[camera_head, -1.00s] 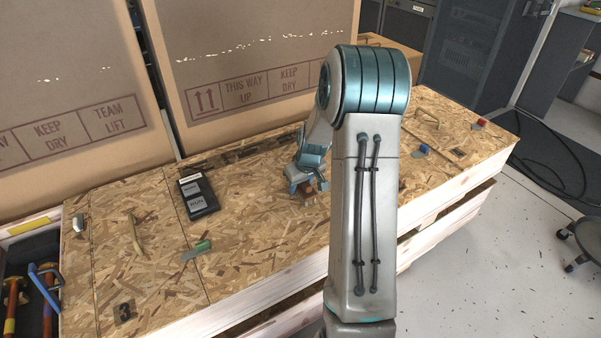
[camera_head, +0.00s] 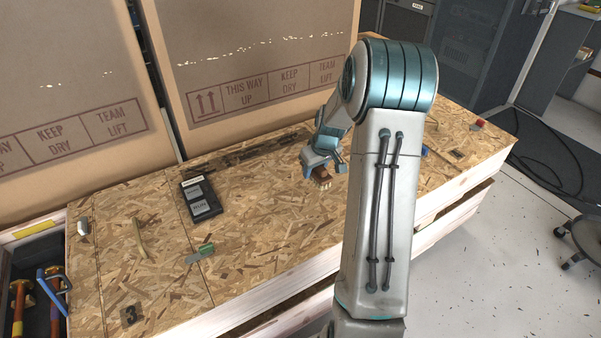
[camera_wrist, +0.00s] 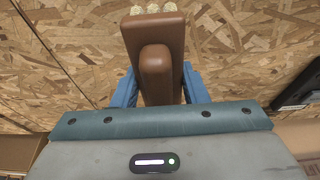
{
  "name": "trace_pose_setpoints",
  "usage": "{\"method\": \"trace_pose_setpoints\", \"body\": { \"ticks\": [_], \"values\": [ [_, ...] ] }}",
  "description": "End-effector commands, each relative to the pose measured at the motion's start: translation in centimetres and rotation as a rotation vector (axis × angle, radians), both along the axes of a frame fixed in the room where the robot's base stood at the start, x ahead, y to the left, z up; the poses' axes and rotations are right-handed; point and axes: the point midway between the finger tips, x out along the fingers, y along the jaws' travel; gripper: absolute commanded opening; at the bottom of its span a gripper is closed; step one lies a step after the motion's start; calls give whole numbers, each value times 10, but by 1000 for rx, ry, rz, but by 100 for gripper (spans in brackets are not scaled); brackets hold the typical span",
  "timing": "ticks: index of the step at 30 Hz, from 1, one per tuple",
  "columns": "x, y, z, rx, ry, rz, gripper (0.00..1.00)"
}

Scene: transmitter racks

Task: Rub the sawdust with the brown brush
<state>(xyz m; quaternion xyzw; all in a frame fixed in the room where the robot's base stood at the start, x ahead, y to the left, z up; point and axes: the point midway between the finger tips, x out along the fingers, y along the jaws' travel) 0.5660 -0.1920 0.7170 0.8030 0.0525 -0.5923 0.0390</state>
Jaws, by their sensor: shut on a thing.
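The brown brush (camera_head: 321,174) is in my gripper (camera_head: 324,158), above the chipboard top of the crate. In the wrist view the brush (camera_wrist: 157,30) has a smooth brown body with pale bristle tufts at the picture's top edge. The blue fingers of my gripper (camera_wrist: 160,92) are shut on its handle from both sides. In the head view its pale bristles show at the lower end; I cannot tell whether they touch the top. I cannot pick out the sawdust for certain against the mottled board; a darker strip (camera_head: 250,153) runs along the back near the cardboard boxes.
The chipboard top (camera_head: 260,225) is open left of my arm. A black case (camera_head: 201,199), a green-handled scraper (camera_head: 202,253) and a tan stick-like thing (camera_head: 139,238) lie there. Tall cardboard boxes (camera_head: 250,60) stand along the back. My arm hides part of the right side.

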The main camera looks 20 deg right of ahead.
Motion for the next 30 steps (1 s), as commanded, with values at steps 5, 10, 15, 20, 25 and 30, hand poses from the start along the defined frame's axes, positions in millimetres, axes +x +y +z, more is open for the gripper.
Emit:
{"method": "trace_pose_setpoints", "body": {
  "ticks": [5,10,15,20,25,30],
  "values": [
    [1,2,20,0,-1,4,18],
    [2,4,29,0,-1,7,18],
    [2,4,31,0,-1,7,18],
    [2,4,30,0,-1,7,18],
    [2,4,30,0,0,7,18],
    [1,6,30,0,0,7,18]
  ]
}}
